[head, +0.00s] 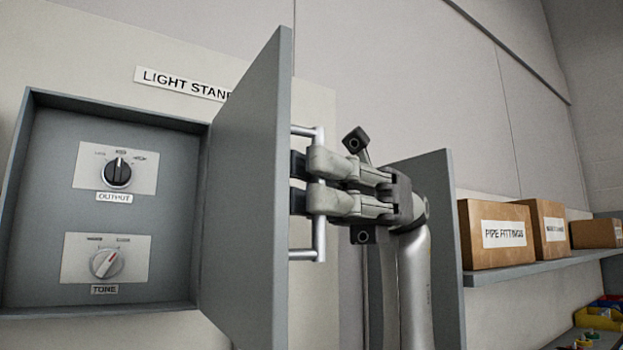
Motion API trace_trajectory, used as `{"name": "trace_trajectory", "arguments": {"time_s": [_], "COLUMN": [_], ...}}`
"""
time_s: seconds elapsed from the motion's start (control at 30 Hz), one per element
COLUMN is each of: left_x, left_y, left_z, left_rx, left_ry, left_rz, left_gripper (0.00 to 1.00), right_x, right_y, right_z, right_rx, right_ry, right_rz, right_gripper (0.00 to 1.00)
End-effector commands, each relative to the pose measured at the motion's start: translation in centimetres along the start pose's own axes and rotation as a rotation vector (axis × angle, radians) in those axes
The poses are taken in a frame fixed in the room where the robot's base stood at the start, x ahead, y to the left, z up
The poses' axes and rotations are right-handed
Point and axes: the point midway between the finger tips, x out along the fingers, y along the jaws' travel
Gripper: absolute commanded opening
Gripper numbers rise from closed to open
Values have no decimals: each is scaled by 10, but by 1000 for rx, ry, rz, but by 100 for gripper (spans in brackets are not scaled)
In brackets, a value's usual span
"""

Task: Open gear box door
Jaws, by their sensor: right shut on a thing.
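The grey box door (243,200) stands swung open to the right of its box (165,200), seen at a steep angle. A metal bar handle (320,238) is fixed on the door's outer face. My right gripper (302,180) is shut on the handle, its fingers around the upright bar. Inside the open box are a black OUTPUT knob (117,172) and a grey TONE knob (106,263). A label reading LIGHT STAN (183,84) is on the wall above, its end hidden by the door. My left gripper is not in view.
Another grey panel (440,235) stands upright behind my right arm. To the right, a wall shelf (540,264) holds cardboard boxes, one marked PIPE FITTINGS (497,233). Colored bins (600,318) sit lower at the far right.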

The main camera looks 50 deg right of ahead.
Motion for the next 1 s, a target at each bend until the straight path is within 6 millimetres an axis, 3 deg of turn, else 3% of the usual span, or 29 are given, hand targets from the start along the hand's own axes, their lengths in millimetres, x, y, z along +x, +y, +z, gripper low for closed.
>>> {"name": "trace_trajectory", "arguments": {"time_s": [0.2,0.23,0.4,0.77,1.0], "left_x": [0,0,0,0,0], "left_y": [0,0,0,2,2], "left_z": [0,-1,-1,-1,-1], "left_rx": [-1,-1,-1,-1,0], "left_ry": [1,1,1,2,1], "left_rz": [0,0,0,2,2], "left_gripper": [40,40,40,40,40], "right_x": [-1,-1,0,-4,-43], "right_y": [0,0,0,0,0], "right_z": [3,3,2,1,2], "right_rx": [0,0,0,1,1], "right_ry": [-10,-10,-6,-3,-7], "right_rz": [-2,-2,-1,-1,-3], "right_gripper": [0,12,32,32,32]}}
